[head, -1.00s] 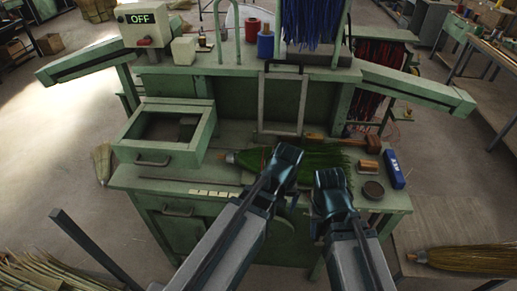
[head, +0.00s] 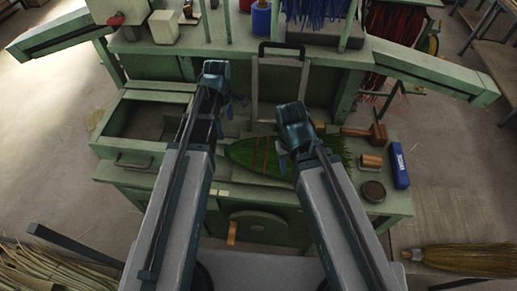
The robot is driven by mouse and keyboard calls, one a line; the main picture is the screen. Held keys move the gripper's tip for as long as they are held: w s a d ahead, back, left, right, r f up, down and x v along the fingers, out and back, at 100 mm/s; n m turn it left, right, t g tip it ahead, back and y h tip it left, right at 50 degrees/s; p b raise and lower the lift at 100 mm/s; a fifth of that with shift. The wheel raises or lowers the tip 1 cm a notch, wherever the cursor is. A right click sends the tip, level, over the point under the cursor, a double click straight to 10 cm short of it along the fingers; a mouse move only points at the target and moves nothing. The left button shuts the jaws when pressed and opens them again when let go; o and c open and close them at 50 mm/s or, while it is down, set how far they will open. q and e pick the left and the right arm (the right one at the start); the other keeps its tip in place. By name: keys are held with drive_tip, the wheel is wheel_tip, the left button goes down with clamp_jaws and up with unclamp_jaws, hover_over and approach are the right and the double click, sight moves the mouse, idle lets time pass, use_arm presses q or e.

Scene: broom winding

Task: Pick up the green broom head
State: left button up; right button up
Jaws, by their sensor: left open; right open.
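The green broom head (head: 250,155) lies flat on the green workbench, with dark red bands across its bristles. My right gripper (head: 290,138) is open and sits over the broom head's middle and right part, hiding some of it. Whether it touches the bristles cannot be told. My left gripper (head: 220,92) is open and empty, further back and to the left of the broom head, by the drawer's right side.
An open drawer box (head: 130,150) stands at the left. A grey metal frame (head: 280,85) stands behind the broom head. A wooden mallet (head: 377,134), a wooden block (head: 371,161), a round dark tin (head: 373,191) and a blue box (head: 398,165) crowd the bench's right side.

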sight(230, 147)
use_arm(q)
wheel_tip(230, 147, down, 9)
drive_tip(key=b, duration=0.8)
drive_tip(key=shift+r+b, duration=0.15)
drive_tip(key=shift+b, duration=0.2)
use_arm(e)
wheel_tip(230, 147, down, 9)
drive_tip(key=shift+r, duration=0.15)
use_arm(q)
drive_tip(key=shift+d, duration=0.1)
drive_tip(key=f+b, duration=0.5)
drive_tip(key=shift+s+d+f, duration=0.1)
drive_tip(key=shift+s+d, duration=0.1)
drive_tip(key=shift+s, duration=0.05)
use_arm(e)
wheel_tip(230, 147, down, 5)
drive_tip(key=shift+f, duration=0.15)
use_arm(q)
clamp_jaws()
